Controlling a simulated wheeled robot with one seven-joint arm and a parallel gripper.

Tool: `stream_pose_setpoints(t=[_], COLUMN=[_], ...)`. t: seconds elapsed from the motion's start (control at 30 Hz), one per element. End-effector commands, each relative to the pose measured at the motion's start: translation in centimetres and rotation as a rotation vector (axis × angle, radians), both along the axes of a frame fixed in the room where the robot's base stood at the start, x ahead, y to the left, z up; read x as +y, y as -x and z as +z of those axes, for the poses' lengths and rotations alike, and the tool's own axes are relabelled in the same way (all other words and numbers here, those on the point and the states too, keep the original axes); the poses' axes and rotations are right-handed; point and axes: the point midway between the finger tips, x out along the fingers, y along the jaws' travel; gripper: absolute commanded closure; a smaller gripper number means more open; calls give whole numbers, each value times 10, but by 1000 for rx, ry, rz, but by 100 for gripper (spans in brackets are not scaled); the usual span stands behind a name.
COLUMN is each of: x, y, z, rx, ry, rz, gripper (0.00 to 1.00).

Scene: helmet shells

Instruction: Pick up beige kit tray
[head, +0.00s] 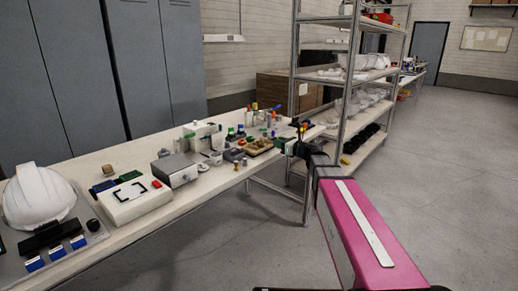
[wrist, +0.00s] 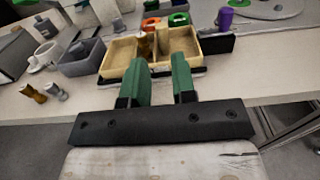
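The beige kit tray (wrist: 118,54) lies on the bench in the wrist view, a shallow tray with a divider and compartments; a small brownish item stands near its middle. It also shows in the head view (head: 259,149), close to the bench's front edge. My gripper (wrist: 161,66) has two green fingers, apart from each other, over the tray's near side. The gripper is open. The fingers hide part of the tray's near wall, and I cannot tell whether they touch it. In the head view my gripper (head: 296,141) is just right of the tray.
A grey bin (wrist: 82,58) stands left of the tray, with a white cup (wrist: 43,56) beyond. Small brass pieces (wrist: 33,92) lie near the bench edge. A purple cylinder (wrist: 225,19) and a green ring (wrist: 179,19) are behind. A metal shelf (head: 349,85) stands behind my arm.

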Motion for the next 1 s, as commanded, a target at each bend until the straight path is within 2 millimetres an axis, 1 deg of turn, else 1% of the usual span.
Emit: stream_pose_setpoints(t=[0.03,0.13,0.2,0.43,0.6,0.7,0.8,0.97,1.0], x=[7,19,25,36,54,64,69,69,69], y=[-7,-17,-21,-30,-46,-54,-56,-55,-55], z=[0,-1,-1,-3,-8,-8,-8,-8,-8], rx=[-1,-1,-1,-2,0,-2,-1,-2,-2], ry=[1,2,2,3,3,3,3,4,4], rz=[2,2,2,1,2,2,1,0,0], gripper=[75,75,75,75,75,75,75,75,78])
